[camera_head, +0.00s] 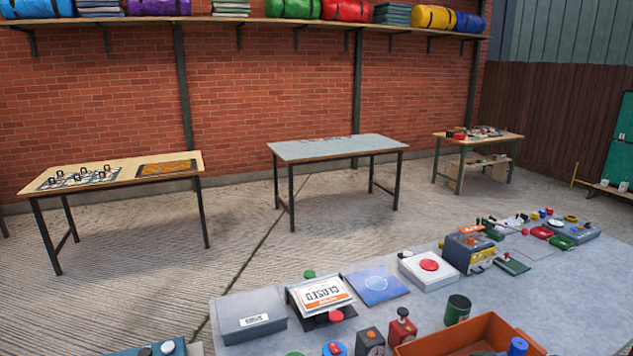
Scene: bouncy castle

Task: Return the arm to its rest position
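Neither of my arms shows in the head view, and no gripper is visible. The closest thing in view is a grey-topped table (546,306) at the bottom right, holding many small items. What rest position the arms are in cannot be seen here.
On the near table are a grey box (248,315), a "CLOSED" sign (322,292), a white box with a red button (429,268) and an orange crate (468,335). Three tables (338,149) stand behind, near a brick wall. Concrete floor (150,270) lies open at left.

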